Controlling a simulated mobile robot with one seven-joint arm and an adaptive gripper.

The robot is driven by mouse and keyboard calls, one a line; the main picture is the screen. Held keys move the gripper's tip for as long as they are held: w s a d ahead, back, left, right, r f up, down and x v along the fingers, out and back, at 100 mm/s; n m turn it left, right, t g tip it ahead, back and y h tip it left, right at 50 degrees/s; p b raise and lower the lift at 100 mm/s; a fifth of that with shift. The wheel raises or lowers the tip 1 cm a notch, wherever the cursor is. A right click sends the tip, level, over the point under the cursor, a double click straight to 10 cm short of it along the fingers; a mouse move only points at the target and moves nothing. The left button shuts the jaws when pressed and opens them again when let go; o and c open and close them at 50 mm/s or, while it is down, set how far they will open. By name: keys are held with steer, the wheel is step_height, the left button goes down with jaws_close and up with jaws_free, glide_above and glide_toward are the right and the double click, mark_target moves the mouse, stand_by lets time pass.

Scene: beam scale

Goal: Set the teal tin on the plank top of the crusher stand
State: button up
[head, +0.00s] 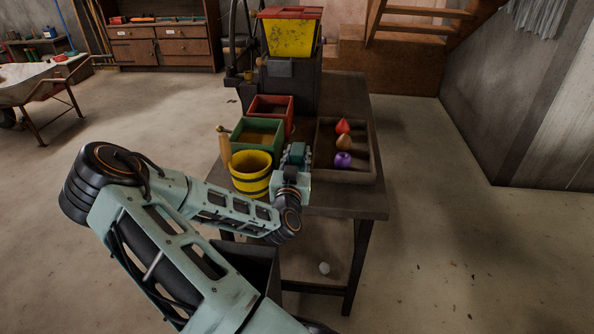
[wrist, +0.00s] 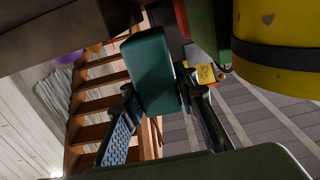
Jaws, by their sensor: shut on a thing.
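The teal tin (head: 296,151) is in my gripper (head: 294,160), between the yellow tub and the compartment tray. In the wrist view the tin (wrist: 150,62) is a rounded teal block between the two fingers of my gripper (wrist: 157,108), which is shut on it. The crusher stand is the dark table, with its plank top (head: 345,199) bare along the front right edge. The crusher (head: 291,85) with its yellow hopper rises at the back. I cannot tell the gap between tin and plank top.
A yellow tub with black bands (head: 250,178) stands close left of my gripper. Behind it are a green box (head: 241,144) and a red box (head: 284,118). A wooden tray (head: 345,177) holds red, orange and purple pieces at right. A tan wooden peg (head: 223,143) stands left.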

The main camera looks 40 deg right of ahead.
steer(key=shift+f+b, duration=0.9)
steer(key=shift+f, duration=1.35)
steer(key=shift+f, duration=0.15)
steer(key=o, duration=1.2)
steer(key=p+v, duration=0.3)
steer(key=v, duration=0.9)
steer(key=shift+w+r, duration=0.1)
steer(key=shift+r, duration=0.15)
